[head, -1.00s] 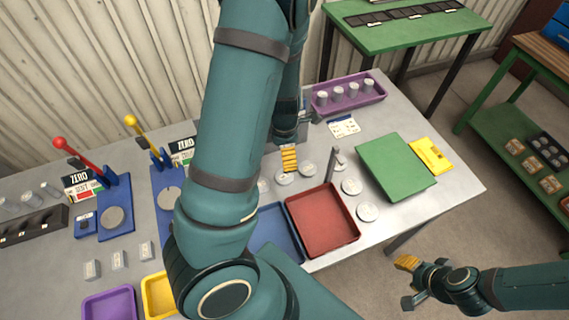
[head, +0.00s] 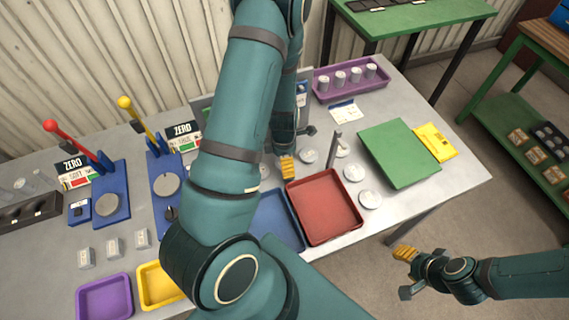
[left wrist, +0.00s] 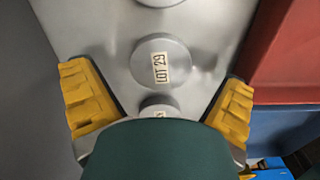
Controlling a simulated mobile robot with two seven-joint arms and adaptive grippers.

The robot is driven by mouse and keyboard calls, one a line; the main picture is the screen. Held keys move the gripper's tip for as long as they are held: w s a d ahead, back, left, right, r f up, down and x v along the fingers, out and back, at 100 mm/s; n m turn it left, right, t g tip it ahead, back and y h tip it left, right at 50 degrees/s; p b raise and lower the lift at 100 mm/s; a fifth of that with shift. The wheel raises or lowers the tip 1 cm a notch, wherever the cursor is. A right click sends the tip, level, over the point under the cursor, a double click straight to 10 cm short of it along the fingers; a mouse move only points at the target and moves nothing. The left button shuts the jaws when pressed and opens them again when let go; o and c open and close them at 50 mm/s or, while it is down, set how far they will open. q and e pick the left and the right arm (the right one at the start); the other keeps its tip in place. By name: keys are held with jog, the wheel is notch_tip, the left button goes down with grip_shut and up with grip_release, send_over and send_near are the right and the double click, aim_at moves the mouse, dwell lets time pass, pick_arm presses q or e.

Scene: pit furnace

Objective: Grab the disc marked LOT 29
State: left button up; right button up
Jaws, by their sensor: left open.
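The disc marked LOT 29 (left wrist: 148,68) is a flat grey round piece lying on the grey bench, its label facing up in the left wrist view. My left gripper (left wrist: 155,78) is open, with one yellow finger on each side of this disc, apart from it. In the head view the left gripper (head: 287,167) is over the row of discs behind the trays; it hides part of the row, and labels there are too small to read. My right gripper (head: 403,272) is open and empty, off the bench's front right edge.
Another disc (head: 308,156) is close beside the left gripper. A red tray (head: 325,238) and a blue tray (head: 272,205) lie in front. A thin upright post (head: 333,152) stands behind the red tray. A green board (head: 398,153) lies at right, a purple rack (head: 352,91) behind.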

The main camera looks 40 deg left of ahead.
pick_arm(q)
jog(key=shift+f, duration=0.7)
jog(key=c, duration=1.4)
jog(key=shift+c, duration=0.2)
jog(key=shift+r, duration=0.1)
